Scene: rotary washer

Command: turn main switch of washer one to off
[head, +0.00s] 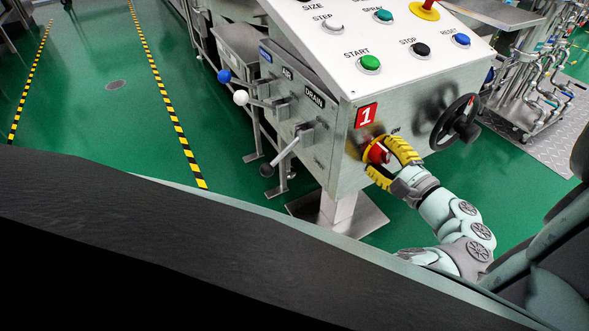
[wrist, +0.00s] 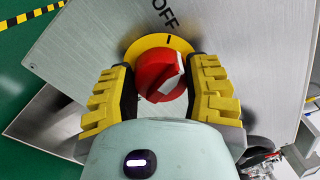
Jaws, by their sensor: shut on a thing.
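The main switch is a red rotary knob (head: 377,153) on a round yellow plate, on the steel front of washer one (head: 345,150), below a red sign with a white 1 (head: 366,116). My gripper (head: 385,158) has its yellow-padded fingers on either side of the knob and is shut on it. In the wrist view the knob (wrist: 155,75) sits between the fingers (wrist: 160,82). The word OFF (wrist: 163,12) stands above.
A black handwheel (head: 456,122) stands out right of the switch. Lever handles with blue (head: 224,76), white (head: 240,97) and black (head: 267,170) knobs stick out on the left side. A green START button (head: 369,63) is on the sloped top. Green floor lies open at left.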

